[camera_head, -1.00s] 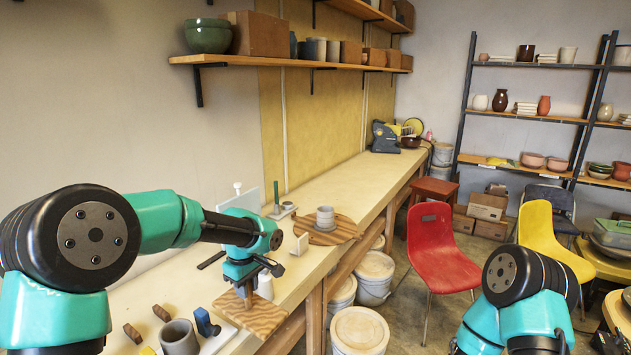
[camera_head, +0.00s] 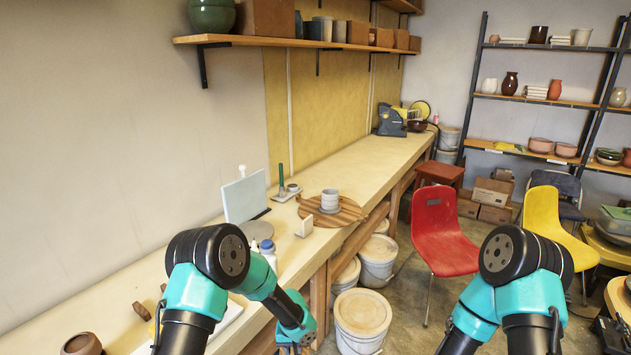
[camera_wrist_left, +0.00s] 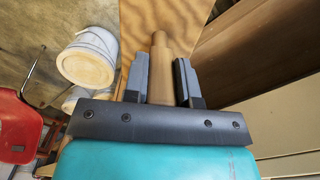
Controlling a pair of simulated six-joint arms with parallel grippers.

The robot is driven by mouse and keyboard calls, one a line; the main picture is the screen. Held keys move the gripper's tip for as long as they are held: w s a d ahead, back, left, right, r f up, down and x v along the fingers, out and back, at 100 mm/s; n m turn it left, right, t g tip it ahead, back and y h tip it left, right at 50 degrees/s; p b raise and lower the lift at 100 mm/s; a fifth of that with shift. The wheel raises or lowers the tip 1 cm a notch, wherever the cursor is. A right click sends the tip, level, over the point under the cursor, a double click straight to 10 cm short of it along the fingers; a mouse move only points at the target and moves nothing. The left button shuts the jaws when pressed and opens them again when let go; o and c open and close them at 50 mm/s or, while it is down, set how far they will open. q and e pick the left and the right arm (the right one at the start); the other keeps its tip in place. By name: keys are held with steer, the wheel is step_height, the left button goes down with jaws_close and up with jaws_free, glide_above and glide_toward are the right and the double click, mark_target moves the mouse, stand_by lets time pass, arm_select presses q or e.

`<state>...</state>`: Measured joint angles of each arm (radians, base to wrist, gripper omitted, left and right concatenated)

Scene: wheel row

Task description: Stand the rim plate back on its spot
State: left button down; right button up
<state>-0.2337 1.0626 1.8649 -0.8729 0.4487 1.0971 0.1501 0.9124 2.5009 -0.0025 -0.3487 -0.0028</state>
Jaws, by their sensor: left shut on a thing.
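My left gripper (camera_head: 294,344) is low at the bottom of the head view, by the front edge of the bench. In the left wrist view the left gripper (camera_wrist_left: 160,62) is shut on a round wooden peg (camera_wrist_left: 160,50). The peg joins a striped wooden plate (camera_wrist_left: 165,14) beyond the fingertips. I cannot tell for sure that this is the rim plate. The wooden plate is not visible in the head view. A small white upright plate (camera_head: 304,227) stands on the bench near a round wooden board (camera_head: 346,212) with a grey cup (camera_head: 330,199). My right gripper is out of view.
The bench (camera_head: 357,172) runs away along the wall and is mostly clear toward the back. A pale panel (camera_head: 244,198) and a bottle (camera_head: 268,252) stand nearer. Lidded buckets (camera_head: 362,315) and a red chair (camera_head: 443,229) are on the floor to the right.

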arm_select(q)
steer(key=shift+s+a+f, duration=0.1)
steer(key=shift+s+f, duration=0.15)
steer(key=shift+f, duration=0.55)
